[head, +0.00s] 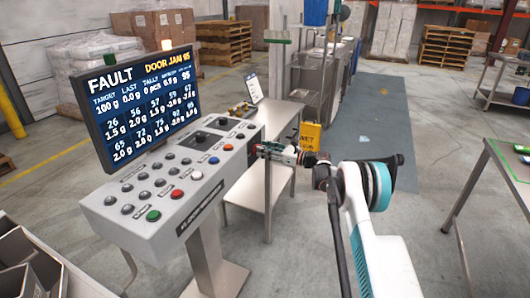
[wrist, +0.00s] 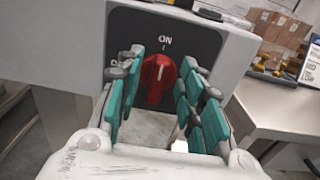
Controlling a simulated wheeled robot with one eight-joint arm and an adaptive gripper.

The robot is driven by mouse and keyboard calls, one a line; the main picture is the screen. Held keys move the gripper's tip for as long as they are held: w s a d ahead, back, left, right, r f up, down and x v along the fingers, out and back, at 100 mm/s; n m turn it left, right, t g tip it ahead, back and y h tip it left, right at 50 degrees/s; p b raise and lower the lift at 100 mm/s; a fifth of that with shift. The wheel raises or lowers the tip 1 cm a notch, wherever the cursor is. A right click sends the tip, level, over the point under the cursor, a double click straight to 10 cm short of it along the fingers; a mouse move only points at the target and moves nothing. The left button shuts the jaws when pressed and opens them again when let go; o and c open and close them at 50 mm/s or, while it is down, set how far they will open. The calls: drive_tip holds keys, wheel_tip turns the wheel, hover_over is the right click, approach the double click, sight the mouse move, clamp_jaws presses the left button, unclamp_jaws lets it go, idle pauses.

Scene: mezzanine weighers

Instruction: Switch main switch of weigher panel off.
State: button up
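The weigher panel (head: 160,190) is a grey console with a screen reading FAULT, DOOR JAM. In the wrist view, the red rotary main switch (wrist: 158,80) sits on a dark plate (wrist: 195,42) on the panel's side. Its grip looks upright, towards the ON mark above it. Another label to its left is mostly hidden by a finger. My gripper (wrist: 160,88) faces the switch, open, with teal-padded fingers to the left and right of the knob and gaps on both sides. In the head view my gripper (head: 262,148) is at the panel's right end; the switch is hidden there.
Push buttons, including a green one (head: 153,216) and a red one (head: 177,194), cover the panel top. A metal table (head: 285,115) with small items stands close behind my gripper. A yellow wet-floor sign (head: 310,136) stands beyond. Another table (head: 510,165) is at right.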

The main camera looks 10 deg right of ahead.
drive_tip(key=shift+w+a, duration=0.1)
drive_tip(key=shift+a, duration=0.05)
drive_tip(key=shift+c, duration=0.6)
clamp_jaws()
